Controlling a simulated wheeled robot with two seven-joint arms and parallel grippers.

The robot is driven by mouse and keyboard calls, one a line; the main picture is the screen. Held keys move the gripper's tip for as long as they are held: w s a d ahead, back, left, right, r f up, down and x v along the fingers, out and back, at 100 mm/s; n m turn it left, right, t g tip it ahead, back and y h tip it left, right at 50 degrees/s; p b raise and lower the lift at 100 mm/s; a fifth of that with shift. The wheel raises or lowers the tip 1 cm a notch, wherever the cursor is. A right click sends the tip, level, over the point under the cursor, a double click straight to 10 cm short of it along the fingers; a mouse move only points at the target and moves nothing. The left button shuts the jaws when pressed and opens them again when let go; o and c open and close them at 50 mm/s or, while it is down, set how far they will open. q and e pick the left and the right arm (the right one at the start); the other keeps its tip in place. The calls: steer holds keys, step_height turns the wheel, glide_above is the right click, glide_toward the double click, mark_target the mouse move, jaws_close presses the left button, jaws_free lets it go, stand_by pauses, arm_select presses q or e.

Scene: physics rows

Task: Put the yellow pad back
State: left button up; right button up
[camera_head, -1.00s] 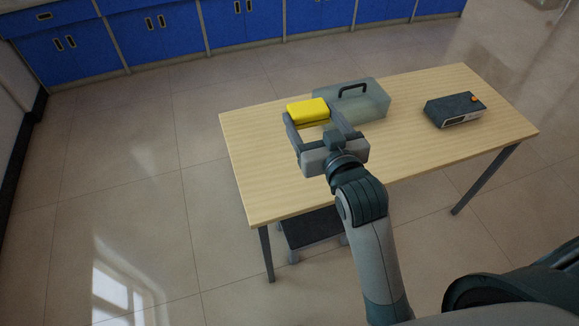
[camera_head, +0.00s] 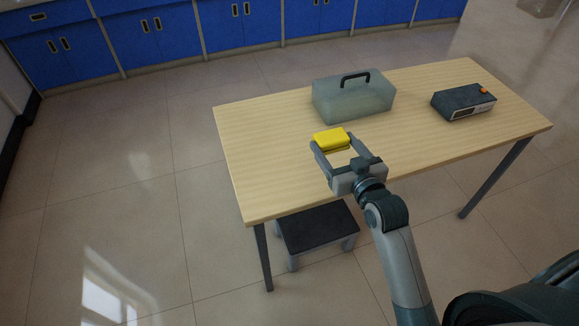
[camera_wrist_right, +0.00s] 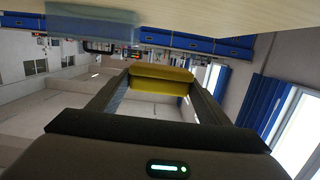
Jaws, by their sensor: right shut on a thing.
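The yellow pad (camera_head: 330,139) is held between the fingertips of my right gripper (camera_head: 334,147), above the wooden table (camera_head: 270,150) near its middle. My right gripper is shut on it. In the right wrist view the yellow pad (camera_wrist_right: 162,77) spans the space between the two fingers of my right gripper (camera_wrist_right: 160,86). The head view does not make clear how high the pad is above the tabletop. My left gripper is not in view.
A translucent box with a dark handle (camera_head: 352,98) stands on the table behind the pad. A dark device with an orange knob (camera_head: 463,102) stands at the table's right. A dark-topped step stool (camera_head: 318,227) is under the front edge. The table's left part is clear.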

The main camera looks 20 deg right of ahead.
stand_by(0.3)
glide_above(292, 167)
step_height(292, 167, down, 7)
steer(key=shift+r+p, duration=0.1)
steer(key=shift+p, duration=0.3)
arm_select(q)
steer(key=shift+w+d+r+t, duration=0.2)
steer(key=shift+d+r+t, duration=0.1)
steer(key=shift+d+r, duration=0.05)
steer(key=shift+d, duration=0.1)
arm_select(e)
steer(key=shift+f, duration=2.05)
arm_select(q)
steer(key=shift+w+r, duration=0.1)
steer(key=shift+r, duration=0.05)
arm_select(e)
steer(key=shift+f, duration=0.1)
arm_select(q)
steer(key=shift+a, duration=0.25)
arm_select(e)
steer(key=o, duration=1.1)
